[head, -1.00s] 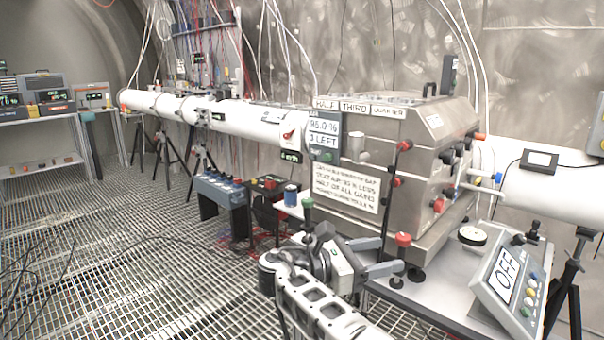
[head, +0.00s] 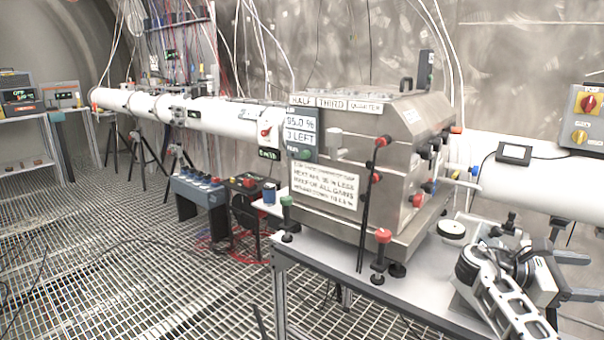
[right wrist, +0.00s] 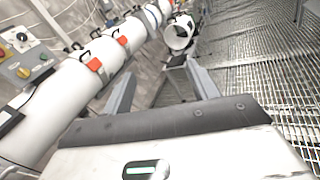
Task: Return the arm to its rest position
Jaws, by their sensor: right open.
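My right arm comes in at the lower right of the head view. Its gripper (head: 574,275) is at the right edge of the bench, in front of the white beam pipe (head: 535,188). In the right wrist view the two fingers of the gripper (right wrist: 162,90) stand wide apart with nothing between them. The arm hides most of the slanted control box at the bench's right end. My left gripper is not in view.
A steel chamber (head: 345,165) with labels and valves stands on the bench (head: 325,262). A red-knobbed post (head: 382,240) and a green-knobbed post (head: 287,205) stand at its front.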

